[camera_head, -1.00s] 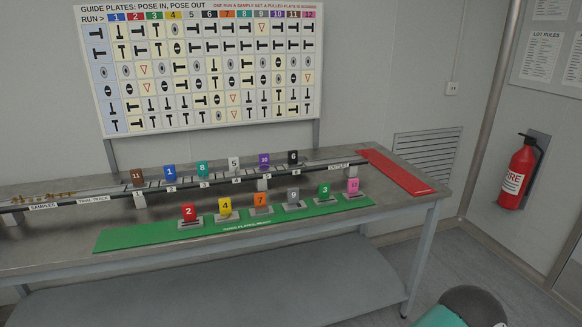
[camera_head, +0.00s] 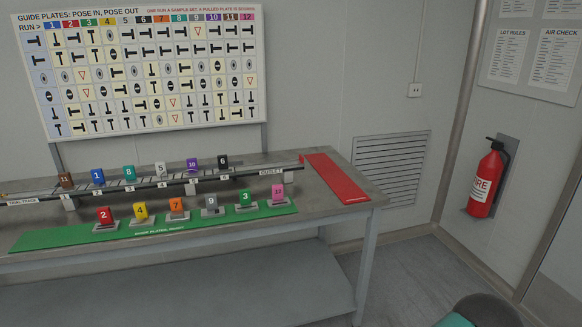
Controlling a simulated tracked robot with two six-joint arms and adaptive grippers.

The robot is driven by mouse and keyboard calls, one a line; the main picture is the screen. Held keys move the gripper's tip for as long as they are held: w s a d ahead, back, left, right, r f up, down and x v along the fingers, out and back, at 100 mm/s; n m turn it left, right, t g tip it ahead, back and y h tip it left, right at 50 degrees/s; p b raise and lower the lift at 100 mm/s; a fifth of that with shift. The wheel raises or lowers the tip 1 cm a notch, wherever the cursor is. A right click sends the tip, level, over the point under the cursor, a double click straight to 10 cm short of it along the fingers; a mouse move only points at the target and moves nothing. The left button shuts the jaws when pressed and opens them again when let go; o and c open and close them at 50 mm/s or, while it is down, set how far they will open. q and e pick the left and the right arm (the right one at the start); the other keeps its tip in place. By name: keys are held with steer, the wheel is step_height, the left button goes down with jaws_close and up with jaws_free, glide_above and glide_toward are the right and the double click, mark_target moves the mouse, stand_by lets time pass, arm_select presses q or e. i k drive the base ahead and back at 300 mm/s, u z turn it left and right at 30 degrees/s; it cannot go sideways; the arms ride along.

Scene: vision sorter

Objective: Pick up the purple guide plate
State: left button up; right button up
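The purple guide plate (camera_head: 192,164), marked 10, stands upright on the rail at the back of the bench. It is between the white plate 5 (camera_head: 160,170) on its left and the black plate 6 (camera_head: 222,163) on its right. Neither of my grippers shows in the head view. A rounded dark and teal part, probably mine, shows at the bottom right.
A metal bench (camera_head: 345,205) carries the rail and a green mat (camera_head: 90,236) with several upright plates in front of it. A red mat (camera_head: 335,178) at the bench's right end is bare. A fire extinguisher (camera_head: 484,182) hangs on the right wall.

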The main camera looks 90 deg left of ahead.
mark_target(194, 172)
steer(key=z, duration=0.65)
steer(key=i, duration=0.2)
steer(key=u, duration=2.75)
steer(key=i, duration=0.2)
steer(key=u, duration=1.7)
steer(key=k, duration=0.5)
steer(key=u, duration=0.45)
steer(key=i, duration=1.65)
steer(key=z, duration=0.4)
